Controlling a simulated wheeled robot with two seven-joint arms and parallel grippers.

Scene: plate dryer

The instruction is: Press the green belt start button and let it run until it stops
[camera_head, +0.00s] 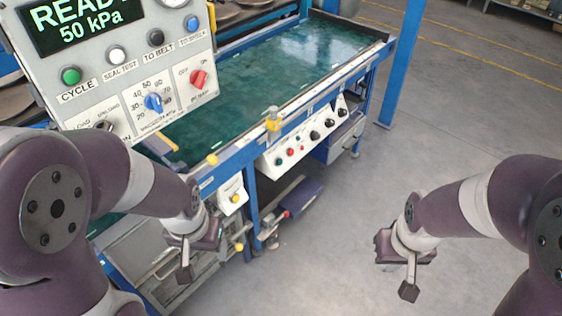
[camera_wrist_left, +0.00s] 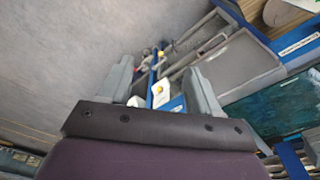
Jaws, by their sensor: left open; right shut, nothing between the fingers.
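A small white control panel (camera_head: 303,137) is fixed to the front rail of the green belt (camera_head: 275,75). It carries a small green button (camera_head: 278,161), a red button (camera_head: 290,152) and several dark knobs. My left gripper (camera_head: 186,268) is open and empty, pointing down left of and below this panel, clear of it. Its two fingers also show in the left wrist view (camera_wrist_left: 160,85), spread apart. My right gripper (camera_head: 408,285) is shut and empty over open floor, right of and well away from the panel.
A large panel (camera_head: 130,75) with a green CYCLE button (camera_head: 70,75) and a READY 50 kPa display stands at upper left. A white box with a yellow button (camera_head: 234,198) hangs below the rail. A blue post (camera_head: 402,65) stands behind. The floor at right is clear.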

